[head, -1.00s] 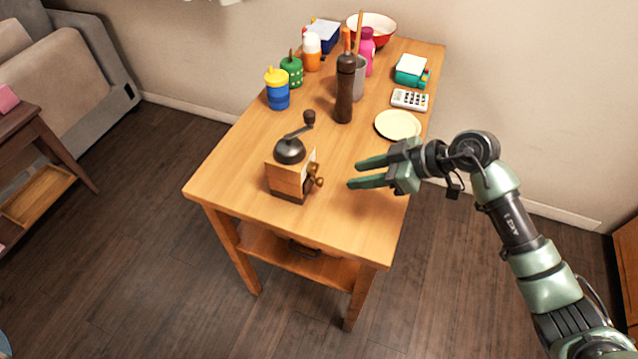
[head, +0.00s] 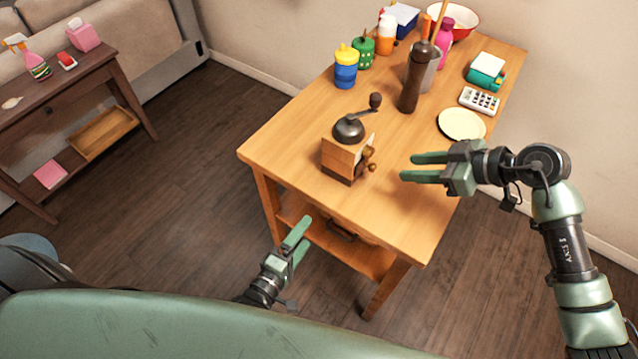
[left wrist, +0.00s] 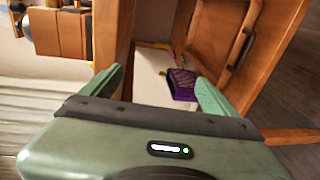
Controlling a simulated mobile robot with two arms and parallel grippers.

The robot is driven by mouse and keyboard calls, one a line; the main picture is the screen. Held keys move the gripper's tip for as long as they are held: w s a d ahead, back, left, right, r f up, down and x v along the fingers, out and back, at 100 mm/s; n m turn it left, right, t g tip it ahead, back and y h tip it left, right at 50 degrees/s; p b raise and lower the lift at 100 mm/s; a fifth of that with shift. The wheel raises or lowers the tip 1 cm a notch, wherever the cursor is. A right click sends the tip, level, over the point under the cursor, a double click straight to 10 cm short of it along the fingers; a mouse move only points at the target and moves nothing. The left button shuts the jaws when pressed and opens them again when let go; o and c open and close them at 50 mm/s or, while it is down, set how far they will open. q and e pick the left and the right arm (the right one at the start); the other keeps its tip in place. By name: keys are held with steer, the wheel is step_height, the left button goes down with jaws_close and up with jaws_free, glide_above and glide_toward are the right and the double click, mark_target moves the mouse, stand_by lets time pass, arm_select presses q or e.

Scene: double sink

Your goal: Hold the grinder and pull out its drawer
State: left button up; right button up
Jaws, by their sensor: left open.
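The grinder (head: 340,160) stands upright near the front of the wooden table, with a wooden body, dark domed top and crank. Brass-coloured knobs (head: 370,153) stick out on its right side; its drawer looks shut, though its outline is hard to make out. My right gripper (head: 409,167) is open and empty, just right of the grinder and apart from it, fingers pointing left towards it. My left gripper (head: 305,231) is open and empty in front of the table's front-left side, below the top. Its two fingers also show spread in the left wrist view (left wrist: 158,92).
The table (head: 290,145) also bears a brown pepper mill (head: 415,80), plate (head: 462,124), calculator (head: 479,101) and several bottles behind the grinder. A table leg (head: 270,205) stands near my left gripper. A side table (head: 70,90) is at the left.

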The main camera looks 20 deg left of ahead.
arm_select(q)
step_height(320, 180, up, 16)
steer(key=w+f+n+t, duration=0.1)
steer(key=n+t, duration=0.4)
steer(key=n, duration=0.3)
steer(key=n+g+h, duration=0.1)
steer(key=n+g, duration=0.2)
steer(key=n, duration=0.4)
glide_toward(338, 164)
steer(key=w+a, duration=0.1)
steer(key=w, duration=0.1)
steer(key=shift+w+d+r+n+g+h, duration=0.25)
steer(key=shift+w+d+n+h, duration=0.25)
steer(key=shift+n, duration=0.3)
steer(key=shift+w+d, duration=0.1)
steer(key=shift+w, duration=0.05)
steer(key=shift+x, duration=3.6)
steer(key=shift+f, duration=0.1)
steer(key=c, duration=1.7)
steer(key=o, duration=1.2)
steer(key=c, duration=0.6)
